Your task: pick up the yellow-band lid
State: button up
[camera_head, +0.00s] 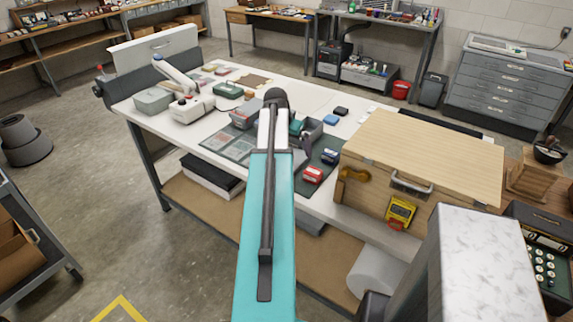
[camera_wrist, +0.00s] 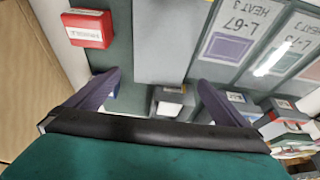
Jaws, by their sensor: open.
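Between the fingers are a plain grey block (camera_wrist: 172,40) and a small grey box with a white label (camera_wrist: 171,107), partly hidden by the gripper's edge. A red box with a white label (camera_wrist: 87,28) lies beyond the left finger. A box with a blue label (camera_wrist: 237,98) is by the right finger. In the head view my arm hides most of the gripper and what is below it.
Labelled panels (camera_wrist: 235,45) lie at the right.

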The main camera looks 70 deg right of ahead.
aim_at(295, 154)
jog(key=shift+f, duration=0.1)
jog(key=shift+p+x, duration=0.95)
jog(key=shift+x, duration=1.5)
jog(key=shift+f, duration=0.1)
jog(key=c, duration=1.1)
jog(key=shift+r, duration=0.2)
jog(key=shift+r+b, duration=1.3)
jog(key=shift+r, duration=3.6)
